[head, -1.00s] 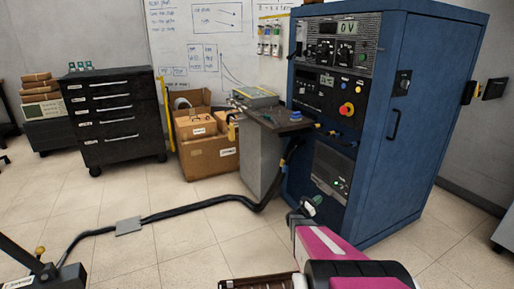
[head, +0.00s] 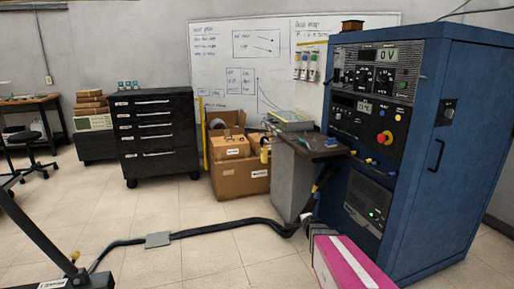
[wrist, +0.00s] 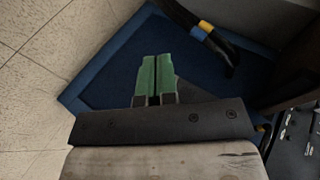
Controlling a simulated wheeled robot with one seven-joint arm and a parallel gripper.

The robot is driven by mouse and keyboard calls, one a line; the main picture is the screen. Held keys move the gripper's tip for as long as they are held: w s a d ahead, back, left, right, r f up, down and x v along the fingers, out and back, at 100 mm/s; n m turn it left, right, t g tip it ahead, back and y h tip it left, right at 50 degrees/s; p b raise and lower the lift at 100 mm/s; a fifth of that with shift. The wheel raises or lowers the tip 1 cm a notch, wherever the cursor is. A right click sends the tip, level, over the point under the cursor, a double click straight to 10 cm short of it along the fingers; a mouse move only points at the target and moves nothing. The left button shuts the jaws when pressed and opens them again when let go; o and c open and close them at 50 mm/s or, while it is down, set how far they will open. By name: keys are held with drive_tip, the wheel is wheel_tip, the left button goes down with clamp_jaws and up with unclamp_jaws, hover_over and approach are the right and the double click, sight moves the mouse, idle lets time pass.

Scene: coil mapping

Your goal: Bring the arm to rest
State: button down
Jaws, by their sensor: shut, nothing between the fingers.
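My arm, with its pink link, shows at the bottom right of the head view, in front of the blue cabinet (head: 440,190). In the wrist view my gripper (wrist: 156,62) has its two green fingertips together, with nothing between them. Its fingers point at the blue cabinet's surface (wrist: 115,75), and a black cable with yellow and blue bands (wrist: 205,30) lies beyond them to the upper right. Whether the fingertips touch the cabinet cannot be told. In the head view the gripper is too small and hidden to make out.
A small side table (head: 310,150) stands against the cabinet's left side. A thick black cable (head: 220,229) runs across the floor to the cabinet. Cardboard boxes (head: 240,180) and a black drawer unit (head: 157,140) stand at the back.

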drive_tip(key=s+a+r+n+g, duration=0.2)
drive_tip(key=s+n+g, duration=0.3)
drive_tip(key=s, duration=0.7)
drive_tip(key=s+a+r+n+g, duration=0.2)
drive_tip(key=s+n+g, duration=0.3)
drive_tip(key=s+n, duration=0.5)
drive_tip(key=shift+s+a+r+g, duration=0.25)
drive_tip(key=shift+s+a+g, duration=0.25)
drive_tip(key=shift+s, duration=0.5)
